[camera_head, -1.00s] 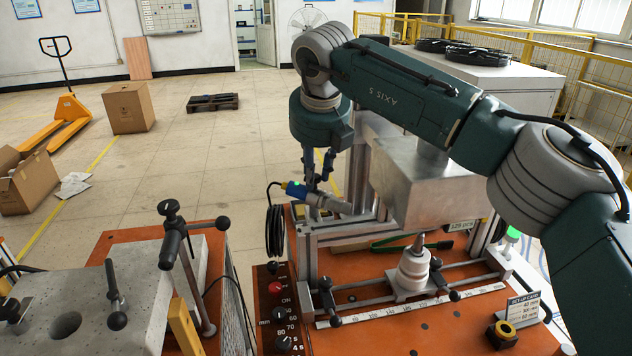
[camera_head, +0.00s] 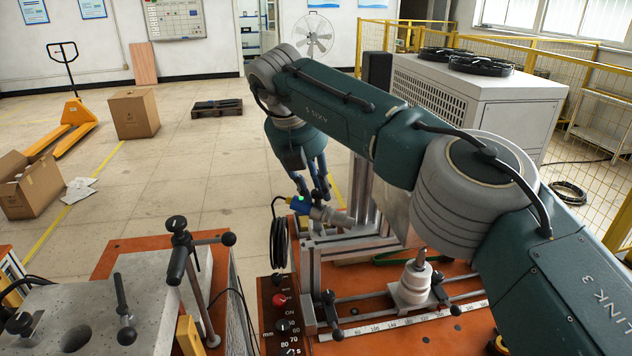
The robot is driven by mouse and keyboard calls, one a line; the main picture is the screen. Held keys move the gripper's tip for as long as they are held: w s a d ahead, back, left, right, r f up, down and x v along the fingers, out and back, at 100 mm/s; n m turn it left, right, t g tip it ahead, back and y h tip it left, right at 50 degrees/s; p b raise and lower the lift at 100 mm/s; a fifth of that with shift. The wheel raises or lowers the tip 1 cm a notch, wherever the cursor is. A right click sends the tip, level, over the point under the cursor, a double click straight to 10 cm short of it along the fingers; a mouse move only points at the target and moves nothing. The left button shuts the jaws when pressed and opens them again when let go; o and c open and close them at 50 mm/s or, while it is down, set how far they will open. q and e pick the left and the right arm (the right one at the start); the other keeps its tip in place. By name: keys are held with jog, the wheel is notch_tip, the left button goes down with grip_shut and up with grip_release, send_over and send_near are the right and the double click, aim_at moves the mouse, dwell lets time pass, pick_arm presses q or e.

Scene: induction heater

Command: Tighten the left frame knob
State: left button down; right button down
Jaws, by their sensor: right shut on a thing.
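My right gripper (camera_head: 317,193) reaches down at the rear left of the aluminium frame (camera_head: 306,265). Its dark blue fingers are close together beside a blue-and-grey cylindrical sensor (camera_head: 327,214) with a green light. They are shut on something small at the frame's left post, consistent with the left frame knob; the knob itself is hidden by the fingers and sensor. My right arm crosses the picture from lower right and covers much of the frame's right side. My left gripper is not in view.
A white stepped spindle (camera_head: 414,287) stands on the orange bench (camera_head: 385,348) between rails with black knobs. A coiled black cable (camera_head: 279,243) hangs left of the frame. A control panel (camera_head: 277,318) with a red button is in front. A black-handled clamp (camera_head: 181,255) stands further left.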

jog(key=shift+w+d+r, duration=0.1)
jog(key=shift+w+r, duration=0.1)
jog(key=shift+r, duration=0.15)
jog(key=c, duration=1.5)
grip_release()
jog(key=shift+o, duration=0.2)
jog(key=shift+s+f, duration=0.1)
jog(key=shift+f, duration=0.05)
jog(key=v, duration=0.7)
jog(key=shift+s, duration=0.15)
